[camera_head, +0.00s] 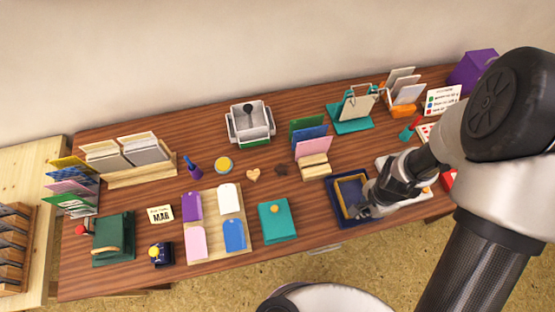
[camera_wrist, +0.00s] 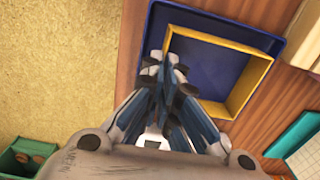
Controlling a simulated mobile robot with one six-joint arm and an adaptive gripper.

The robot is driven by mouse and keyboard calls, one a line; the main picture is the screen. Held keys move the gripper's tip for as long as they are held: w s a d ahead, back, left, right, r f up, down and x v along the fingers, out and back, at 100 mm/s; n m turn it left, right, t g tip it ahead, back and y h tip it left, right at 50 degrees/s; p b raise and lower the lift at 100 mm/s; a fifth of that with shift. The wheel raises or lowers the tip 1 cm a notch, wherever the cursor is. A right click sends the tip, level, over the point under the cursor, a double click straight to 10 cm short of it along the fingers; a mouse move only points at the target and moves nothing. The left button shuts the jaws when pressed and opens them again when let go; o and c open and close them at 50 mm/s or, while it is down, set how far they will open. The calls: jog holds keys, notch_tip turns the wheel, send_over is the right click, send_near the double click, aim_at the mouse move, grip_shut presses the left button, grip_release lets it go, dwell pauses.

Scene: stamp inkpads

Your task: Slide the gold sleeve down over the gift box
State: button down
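The gold sleeve (camera_wrist: 222,45) is an open rectangular frame inside a dark blue tray (camera_wrist: 271,17). The sleeve also shows in the head view (camera_head: 352,178), within the blue tray (camera_head: 337,215). My gripper (camera_wrist: 167,62) is at the sleeve's left wall in the wrist view, with its fingers close together. They hide that stretch of wall, so I cannot tell whether they grip it. In the head view my gripper (camera_head: 361,208) is at the sleeve's near side. A purple box (camera_head: 473,70), possibly the gift box, stands at the far right, partly behind my arm.
A teal box with a gold knob (camera_head: 276,221) and a board with colored tags (camera_head: 216,250) lie left of the tray. A wooden block with upright cards (camera_head: 314,166) stands behind it. A white tray lies right of it, partly hidden by my arm.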

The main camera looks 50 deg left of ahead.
jog(key=shift+r+p, duration=1.85)
jog(key=shift+r, duration=0.95)
